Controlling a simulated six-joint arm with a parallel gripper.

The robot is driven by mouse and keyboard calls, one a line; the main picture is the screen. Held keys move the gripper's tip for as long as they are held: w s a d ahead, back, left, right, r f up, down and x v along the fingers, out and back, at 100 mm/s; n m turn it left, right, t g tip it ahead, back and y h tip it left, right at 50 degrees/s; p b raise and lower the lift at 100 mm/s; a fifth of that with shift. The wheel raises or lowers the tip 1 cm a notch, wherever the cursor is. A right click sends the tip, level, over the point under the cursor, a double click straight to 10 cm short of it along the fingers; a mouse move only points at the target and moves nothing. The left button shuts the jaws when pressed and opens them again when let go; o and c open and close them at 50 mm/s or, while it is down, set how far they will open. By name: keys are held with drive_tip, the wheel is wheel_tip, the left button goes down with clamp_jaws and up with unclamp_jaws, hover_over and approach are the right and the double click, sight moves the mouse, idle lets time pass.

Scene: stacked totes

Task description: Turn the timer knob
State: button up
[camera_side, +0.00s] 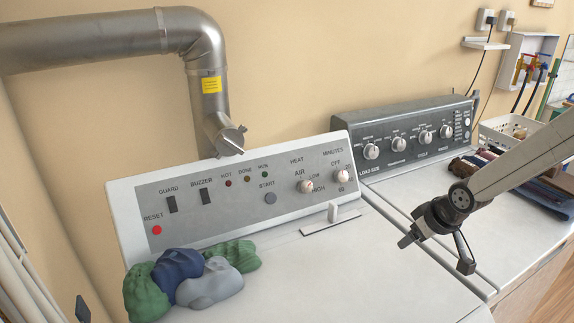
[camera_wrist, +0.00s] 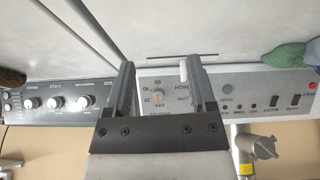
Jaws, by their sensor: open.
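The timer knob (camera_side: 342,177) is a small white round knob with a reddish mark, under the word MINUTES at the right end of the dryer's control panel (camera_side: 130,211). Its dial reads OFF at the top and 60 at the bottom. In the wrist view, which is upside down, the timer knob (camera_wrist: 158,96) shows between my two fingers. My gripper (camera_side: 437,252) is open and empty, above the white top to the right of the panel and apart from the knob. Its dark fingers also show in the wrist view (camera_wrist: 160,72). I cannot tell the knob's exact setting.
The heat knob (camera_side: 305,186) is left of the timer knob. A white handle (camera_side: 334,213) stands below the panel. A washer panel (camera_side: 400,140) stands at the right.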

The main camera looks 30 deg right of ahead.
sight(344, 177)
drive_tip(key=w+d+n+t, duration=0.1)
drive_tip(key=w+t, duration=0.7)
drive_tip(key=w, duration=1.4)
drive_tip(key=shift+d+n, duration=0.3)
drive_tip(key=shift+d, duration=0.5)
drive_tip(key=shift+w, duration=0.25)
drive_tip(key=shift+x, duration=3.7)
drive_tip(key=shift+d, duration=0.1)
clamp_jaws()
